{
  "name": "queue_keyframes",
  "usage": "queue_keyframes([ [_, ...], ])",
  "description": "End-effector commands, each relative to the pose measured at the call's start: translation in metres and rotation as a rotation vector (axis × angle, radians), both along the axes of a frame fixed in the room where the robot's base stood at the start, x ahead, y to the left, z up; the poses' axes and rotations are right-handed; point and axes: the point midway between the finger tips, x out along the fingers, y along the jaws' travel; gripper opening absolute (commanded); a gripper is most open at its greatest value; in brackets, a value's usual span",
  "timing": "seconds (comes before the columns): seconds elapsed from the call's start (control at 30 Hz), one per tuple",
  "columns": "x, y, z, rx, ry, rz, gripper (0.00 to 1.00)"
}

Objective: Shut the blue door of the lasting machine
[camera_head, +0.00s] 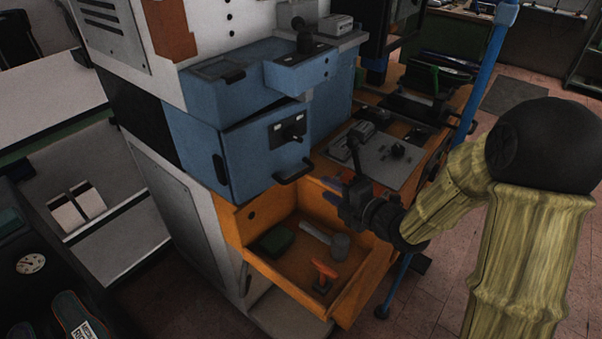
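The blue door (262,150) is on the front of the lasting machine (125,40), below a blue upper housing (235,75). It has a black handle near its left edge, a dark knob on a plate and a black bar handle (293,172) at lower right. A dark gap shows along its top edge, so it looks ajar; how far is unclear. My gripper (327,190) is to the right of the door and lower in the picture, apart from it, above the orange drawer. Its two blue fingers appear spread, with nothing seen between them.
An open orange drawer (348,302) juts out below the door, holding a mallet (327,240), a green item (275,240) and an orange-handled tool (324,272). A worktop (385,158) with fittings is right of the door. A blue post (484,75) stands behind my arm.

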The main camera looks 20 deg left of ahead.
Motion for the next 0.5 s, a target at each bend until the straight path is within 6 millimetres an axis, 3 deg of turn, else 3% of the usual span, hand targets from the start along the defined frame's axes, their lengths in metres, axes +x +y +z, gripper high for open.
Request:
queue_keyframes([
  [0.5, 0.048, 0.075, -0.018, 0.002, 0.001, 0.002, 0.3],
])
